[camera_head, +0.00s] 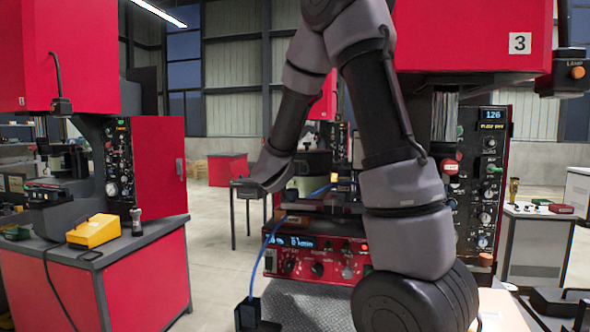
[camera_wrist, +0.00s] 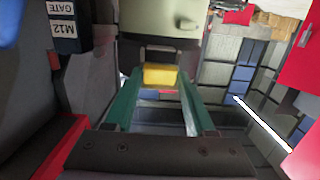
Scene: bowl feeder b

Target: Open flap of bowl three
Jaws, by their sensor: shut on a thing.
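The bowl (camera_wrist: 160,18) of the feeder is a grey-green rounded body at the top of the wrist view. It also shows as a greenish drum in the head view (camera_head: 312,163), partly behind my arm. A small yellow tab (camera_wrist: 160,75) is just below the bowl's edge in the wrist view, probably the flap's handle. My gripper (camera_wrist: 160,77) has green fingers closed on the yellow tab from both sides. The flap itself is mostly hidden, and its angle cannot be told. In the head view my gripper cannot be made out clearly.
A red machine marked 3 (camera_head: 519,43) stands at the right, with a dark dial panel (camera_head: 486,180). A red control box (camera_head: 315,250) sits below the bowl. A dark block labelled M12 GATE (camera_wrist: 66,25) is near my gripper. A blue cable (camera_head: 262,250) hangs in front.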

